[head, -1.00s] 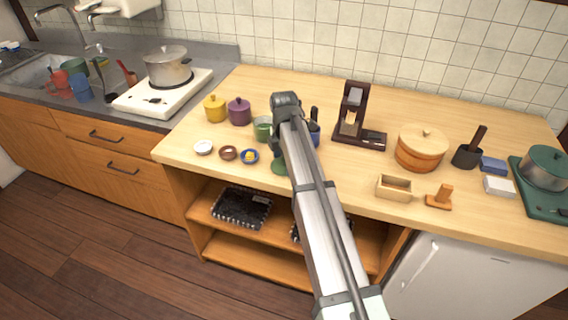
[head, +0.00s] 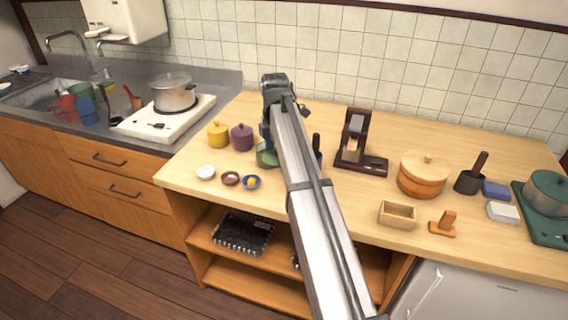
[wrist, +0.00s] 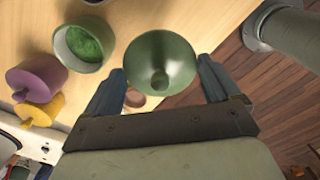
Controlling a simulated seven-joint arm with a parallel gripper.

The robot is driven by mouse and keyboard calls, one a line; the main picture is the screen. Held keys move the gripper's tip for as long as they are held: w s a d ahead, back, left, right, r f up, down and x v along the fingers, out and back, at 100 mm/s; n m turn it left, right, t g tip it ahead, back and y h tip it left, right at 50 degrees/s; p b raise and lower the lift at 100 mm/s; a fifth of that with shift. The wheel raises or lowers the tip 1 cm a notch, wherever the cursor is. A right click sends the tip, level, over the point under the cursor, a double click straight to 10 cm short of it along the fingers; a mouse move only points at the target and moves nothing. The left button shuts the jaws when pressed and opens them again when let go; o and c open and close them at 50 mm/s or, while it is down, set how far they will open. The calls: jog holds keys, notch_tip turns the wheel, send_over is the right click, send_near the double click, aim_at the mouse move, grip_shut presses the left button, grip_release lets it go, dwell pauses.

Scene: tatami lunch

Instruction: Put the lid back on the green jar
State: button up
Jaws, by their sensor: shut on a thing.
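The green jar (wrist: 84,48) stands open on the counter, with green contents showing inside, in the wrist view. In the head view it (head: 266,157) is partly hidden behind my arm. My gripper (wrist: 162,68) is shut on the round green lid (wrist: 162,52), with one finger on each side of its rim. The lid's knob faces the wrist camera. The lid is held apart from the jar, to its right in the wrist view. In the head view my arm hides the fingers and most of the lid.
A purple jar (head: 242,137) and a yellow jar (head: 218,133) stand left of the green jar. A dark wooden stand (head: 354,145) is to the right. The back of the counter is largely clear.

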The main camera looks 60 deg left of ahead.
jog(key=w+a+r, duration=0.2)
jog(key=a, duration=1)
jog(key=shift+a+r, duration=0.15)
jog(key=shift+r, duration=0.15)
jog(key=shift+f, duration=0.1)
notch_tip(320, 180, down, 6)
jog(key=shift+f, duration=0.2)
dwell(1.8)
jog(key=o, duration=0.8)
jog(key=shift+r, duration=0.15)
